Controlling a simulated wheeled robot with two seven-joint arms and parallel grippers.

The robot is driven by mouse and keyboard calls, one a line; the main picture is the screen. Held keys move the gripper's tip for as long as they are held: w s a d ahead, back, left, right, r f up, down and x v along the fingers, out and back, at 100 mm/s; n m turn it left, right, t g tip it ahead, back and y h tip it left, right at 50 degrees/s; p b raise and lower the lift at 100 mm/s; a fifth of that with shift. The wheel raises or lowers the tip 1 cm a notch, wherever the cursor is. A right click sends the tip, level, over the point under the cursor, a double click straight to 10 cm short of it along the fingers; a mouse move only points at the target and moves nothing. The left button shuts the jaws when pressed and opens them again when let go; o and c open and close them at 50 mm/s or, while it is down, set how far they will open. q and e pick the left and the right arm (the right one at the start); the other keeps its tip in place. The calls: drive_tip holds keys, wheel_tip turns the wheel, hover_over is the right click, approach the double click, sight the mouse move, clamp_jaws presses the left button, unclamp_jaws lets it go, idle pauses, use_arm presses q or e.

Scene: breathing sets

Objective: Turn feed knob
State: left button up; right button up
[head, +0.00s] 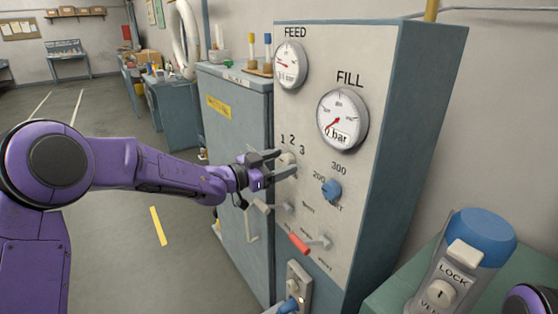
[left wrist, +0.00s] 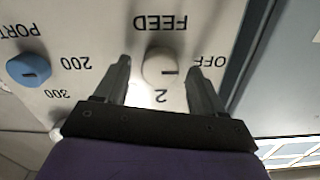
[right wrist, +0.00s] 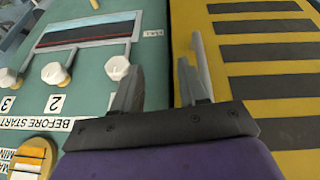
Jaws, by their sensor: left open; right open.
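The feed knob (left wrist: 160,68) is a round cream knob under the upside-down FEED label in the left wrist view. A dark mark on its face points right, towards the OFF side. In the head view the knob (head: 287,158) is partly covered by my fingers. My left gripper (left wrist: 158,75) is open, with one finger on each side of the knob and small gaps visible; in the head view it (head: 286,163) reaches the panel (head: 310,95) from the left. My right gripper (right wrist: 161,78) is open and empty over a green surface.
A blue knob (head: 331,190) and a red-handled lever (head: 299,243) are on the same panel, with gauges above. A blue-topped cylinder (head: 483,235) marked LOCK stands at right. White valve knobs (right wrist: 54,73) and a yellow-black striped surface (right wrist: 265,60) lie near my right gripper.

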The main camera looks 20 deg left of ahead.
use_arm(q)
drive_tip(key=c, duration=1.1)
drive_tip(key=shift+o, duration=0.2)
